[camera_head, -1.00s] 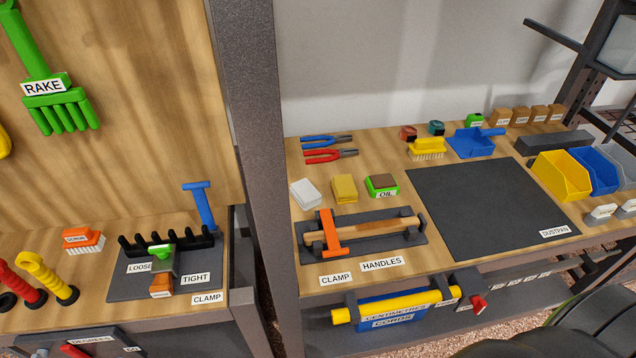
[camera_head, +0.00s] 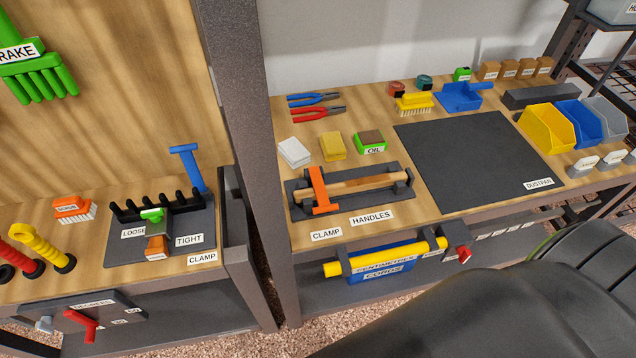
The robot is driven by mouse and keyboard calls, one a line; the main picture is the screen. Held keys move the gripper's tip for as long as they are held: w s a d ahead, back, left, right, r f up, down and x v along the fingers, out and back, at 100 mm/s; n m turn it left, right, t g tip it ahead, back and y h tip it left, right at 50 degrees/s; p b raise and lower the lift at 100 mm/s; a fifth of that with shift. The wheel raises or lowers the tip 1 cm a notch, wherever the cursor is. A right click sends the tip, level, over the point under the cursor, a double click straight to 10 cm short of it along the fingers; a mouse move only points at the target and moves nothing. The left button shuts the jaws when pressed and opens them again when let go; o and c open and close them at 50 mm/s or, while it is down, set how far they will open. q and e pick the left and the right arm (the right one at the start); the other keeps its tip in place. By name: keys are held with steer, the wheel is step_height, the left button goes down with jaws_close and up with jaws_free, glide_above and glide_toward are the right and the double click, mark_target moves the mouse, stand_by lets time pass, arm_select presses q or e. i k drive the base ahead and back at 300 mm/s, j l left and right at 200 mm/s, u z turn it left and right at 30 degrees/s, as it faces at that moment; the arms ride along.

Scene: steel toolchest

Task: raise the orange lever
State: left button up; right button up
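A "CLAMP" label (camera_head: 326,234) is on the bench edge in front. A smaller orange block (camera_head: 157,246) is on the left bench's "LOOSE/TIGHT" fixture, below a green piece (camera_head: 152,215). Neither of my grippers is in view.
A steel post (camera_head: 240,130) separates the two benches. A dark mat (camera_head: 470,165) lies right of the lever. A sponge (camera_head: 332,147), a white block (camera_head: 294,152) and an oil block (camera_head: 371,143) stand behind it. The lower right is blocked.

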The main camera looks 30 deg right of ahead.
mark_target(323, 201)
steer(key=k+l+u, duration=0.15)
steer(key=k+u, duration=0.15)
steer(key=k, duration=0.15)
steer(key=k+u, duration=0.3)
steer(key=k, duration=0.2)
